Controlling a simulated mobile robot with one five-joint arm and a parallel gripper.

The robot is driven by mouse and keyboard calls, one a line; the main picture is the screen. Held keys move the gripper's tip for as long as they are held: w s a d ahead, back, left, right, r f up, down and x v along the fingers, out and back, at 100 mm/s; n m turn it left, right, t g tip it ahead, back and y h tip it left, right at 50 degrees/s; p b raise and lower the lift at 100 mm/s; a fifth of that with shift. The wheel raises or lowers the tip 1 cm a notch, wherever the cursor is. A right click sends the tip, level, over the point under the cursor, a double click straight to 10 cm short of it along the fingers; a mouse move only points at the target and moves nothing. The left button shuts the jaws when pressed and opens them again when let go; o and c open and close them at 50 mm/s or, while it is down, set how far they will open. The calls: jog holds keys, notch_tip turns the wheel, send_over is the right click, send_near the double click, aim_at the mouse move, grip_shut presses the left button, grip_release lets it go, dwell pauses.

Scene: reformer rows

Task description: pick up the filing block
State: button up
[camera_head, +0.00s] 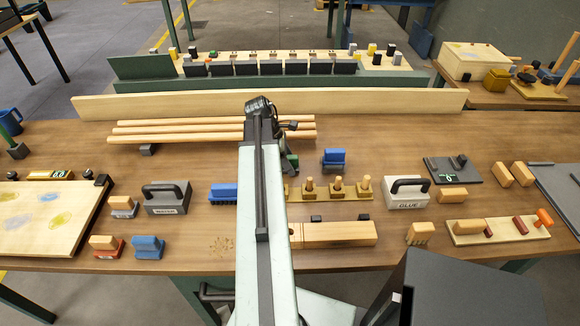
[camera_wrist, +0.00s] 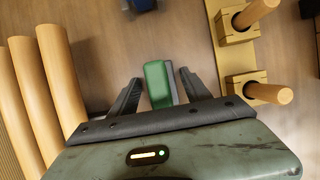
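A green block, which appears to be the filing block, shows in the wrist view (camera_wrist: 158,84) between the two fingers of my gripper (camera_wrist: 160,88). A narrow gap shows on each side of it, so the fingers look open around it and not touching. In the head view the green block (camera_head: 293,160) is partly hidden beside my gripper (camera_head: 284,148), between the wooden rods and the peg row. Its underside is hidden, and I cannot tell whether it rests on the table.
Wooden rods (camera_head: 190,131) lie left of my gripper. A row of pegs on square bases (camera_head: 336,187) stands close on the right. A blue-topped block (camera_head: 334,158) sits beyond it. Handled boxes, the grey one (camera_head: 167,198) and the white one (camera_head: 404,193), stand farther out.

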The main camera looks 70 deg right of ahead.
aim_at(289, 157)
grip_shut()
notch_tip(289, 157, up, 10)
jog(key=p, duration=1)
jog(key=shift+r, duration=0.15)
jog(key=c, duration=0.5)
grip_release()
jog(key=c, duration=0.4)
jog(key=shift+o, duration=0.2)
